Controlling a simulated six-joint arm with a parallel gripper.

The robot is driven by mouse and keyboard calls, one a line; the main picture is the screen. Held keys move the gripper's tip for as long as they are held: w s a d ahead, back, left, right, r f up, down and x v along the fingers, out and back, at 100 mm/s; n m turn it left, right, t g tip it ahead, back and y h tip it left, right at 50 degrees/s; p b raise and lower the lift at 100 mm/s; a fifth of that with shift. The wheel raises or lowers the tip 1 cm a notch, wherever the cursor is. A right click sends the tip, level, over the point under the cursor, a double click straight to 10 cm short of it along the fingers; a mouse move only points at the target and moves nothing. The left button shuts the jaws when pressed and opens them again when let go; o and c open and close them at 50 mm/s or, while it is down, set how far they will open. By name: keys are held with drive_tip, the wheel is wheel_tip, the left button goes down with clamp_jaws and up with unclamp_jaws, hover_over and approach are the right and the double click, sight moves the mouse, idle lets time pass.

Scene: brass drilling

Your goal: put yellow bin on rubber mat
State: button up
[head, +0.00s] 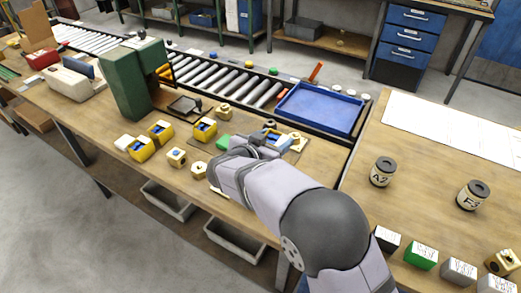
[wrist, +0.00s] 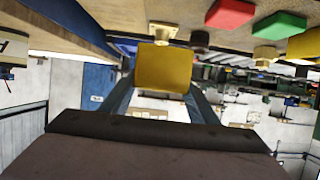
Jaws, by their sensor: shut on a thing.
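My gripper (wrist: 163,80) is shut on a yellow bin (wrist: 163,68), which shows between the two fingers in the wrist view. In the head view my gripper (head: 262,147) is low over the right part of the workbench, and my arm hides most of the held bin. A thin grey-brown sheet that looks like the rubber mat (head: 302,144) lies beside and behind my gripper, partly covered. I cannot tell whether the held bin touches it. Other yellow bins with blue inside stand on the bench to the left, one (head: 205,129) nearer and a pair (head: 150,141) further left.
A green drill press (head: 125,82) stands at the left. A blue tray (head: 318,108) lies behind my gripper by the roller conveyor (head: 225,78). Brass hex pieces (head: 176,157) sit left of my gripper. Labelled tins (head: 382,171) stand on the right table.

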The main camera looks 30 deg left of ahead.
drive_tip(key=shift+f, duration=4.55)
drive_tip(key=shift+f, duration=0.3)
drive_tip(key=shift+s+d+f, duration=0.1)
drive_tip(key=shift+d+f, duration=0.05)
drive_tip(key=shift+f, duration=0.25)
drive_tip(key=o, duration=1.1)
drive_tip(key=shift+f, duration=0.15)
drive_tip(key=shift+c, duration=0.2)
drive_tip(key=shift+r, duration=0.5)
drive_tip(key=v, duration=1.2)
drive_tip(key=shift+r+b, duration=0.35)
drive_tip(key=shift+r, duration=0.05)
